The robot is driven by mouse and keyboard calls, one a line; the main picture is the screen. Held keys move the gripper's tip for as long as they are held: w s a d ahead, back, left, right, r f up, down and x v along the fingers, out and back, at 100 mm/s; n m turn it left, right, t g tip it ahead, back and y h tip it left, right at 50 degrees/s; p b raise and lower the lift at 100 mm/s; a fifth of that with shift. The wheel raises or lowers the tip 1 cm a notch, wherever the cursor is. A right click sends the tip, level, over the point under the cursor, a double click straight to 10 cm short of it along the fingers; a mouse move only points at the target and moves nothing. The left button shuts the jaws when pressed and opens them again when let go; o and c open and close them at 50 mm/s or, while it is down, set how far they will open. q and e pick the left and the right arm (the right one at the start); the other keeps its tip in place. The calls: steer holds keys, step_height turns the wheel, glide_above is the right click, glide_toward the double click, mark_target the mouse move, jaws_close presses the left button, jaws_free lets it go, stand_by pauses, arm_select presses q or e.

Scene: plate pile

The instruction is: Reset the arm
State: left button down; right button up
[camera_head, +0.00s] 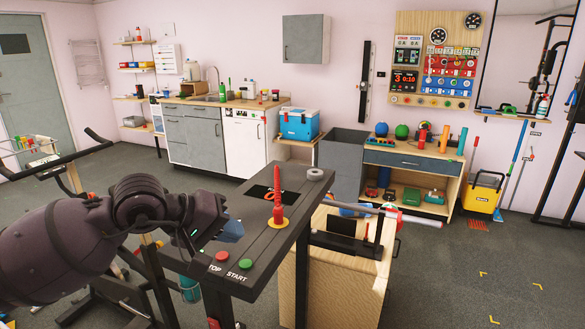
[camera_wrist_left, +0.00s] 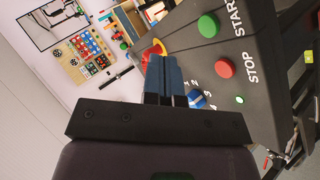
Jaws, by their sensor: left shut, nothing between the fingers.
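My left arm comes in from the left in the head view. Its left gripper (camera_head: 233,230) has blue fingers and hangs at the near left side of a black stand (camera_head: 250,238). In the left wrist view the blue fingers of the left gripper (camera_wrist_left: 164,62) are together, with nothing between them. A red post (camera_head: 278,198) on a yellow base stands upright on the stand, right of the gripper and apart from it in the head view. My right gripper is not in view.
The stand bears a red STOP button (camera_head: 214,267), a green START button (camera_head: 246,263) and a grey ring (camera_head: 314,174) at its far end. A blue knob (camera_wrist_left: 197,99) beside numbers shows in the wrist view. A wooden cabinet (camera_head: 345,285) stands right of the stand.

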arm_select(q)
steer(key=s+d+n+h, duration=0.3)
steer(key=s+d+h, duration=0.1)
steer(key=h, duration=0.1)
steer(key=shift+s+d+n+g, duration=0.1)
steer(key=shift+d+n+g, duration=0.1)
steer(key=shift+n+g, duration=0.2)
steer(key=s+a+r+n+t, duration=0.1)
steer(key=a+n+t, duration=0.2)
steer(key=n+t, duration=0.7)
steer(key=s+a+r+n+t, duration=0.2)
steer(key=a+n+t, duration=0.15)
steer(key=n, duration=1.25)
steer(key=s+a+f+n+g+y, duration=0.1)
steer(key=s+a+f+n+y, duration=0.1)
steer(key=a+f+n+y, duration=0.8)
steer(key=s+a+f+n+g+y, duration=0.15)
steer(key=f+n+y, duration=0.4)
steer(key=n, duration=1.05)
steer(key=s+f+n+g+h, duration=0.1)
steer(key=s+f+n+g, duration=0.6)
steer(key=s, duration=0.4)
steer(key=s+f+n+g, duration=0.6)
steer(key=s+f, duration=0.2)
steer(key=s, duration=0.3)
steer(key=w+f+t, duration=0.7)
steer(key=f, duration=0.3)
steer(key=shift+w+m+t+h, duration=0.25)
steer(key=shift+m+t+h, duration=0.05)
steer(key=shift+h, duration=0.05)
